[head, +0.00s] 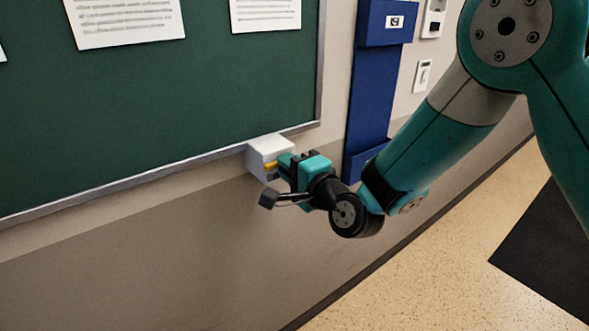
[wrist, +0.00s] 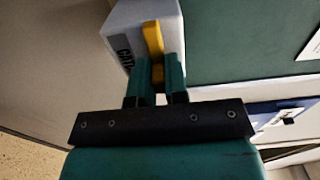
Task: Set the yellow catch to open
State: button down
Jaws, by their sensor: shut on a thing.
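The yellow catch (head: 271,165) sits on the front of a small white box (head: 265,149) fixed to the wall at the lower edge of the green board. In the wrist view the catch (wrist: 153,42) is a narrow yellow bar on the white box (wrist: 125,22), with dark lettering beside it that I cannot fully read. My gripper (head: 283,165) is at the box, its two fingers closed around the near end of the catch. In the wrist view the gripper (wrist: 157,80) has a finger on each side of the catch. Part of the catch is hidden between the fingers.
The green board (head: 200,90) with pinned papers (head: 125,15) is just above the box. A blue wall panel (head: 374,90) stands to the right, near my arm. A light switch (head: 423,76) is beyond it. A dark mat (head: 552,250) lies on the floor.

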jog(key=shift+w+d, duration=0.15)
jog(key=c, duration=1.1)
grip_release()
jog(key=shift+d, duration=0.15)
jog(key=shift+c, duration=0.2)
jog(key=shift+s+d+f+b, duration=0.2)
jog(key=shift+s+b, duration=0.1)
jog(key=shift+b, duration=0.4)
jog(key=b+v, duration=1.6)
jog(key=b, duration=0.2)
jog(key=shift+s+r+b, duration=0.2)
jog(key=shift+s+b, duration=0.15)
jog(key=shift+d, duration=0.1)
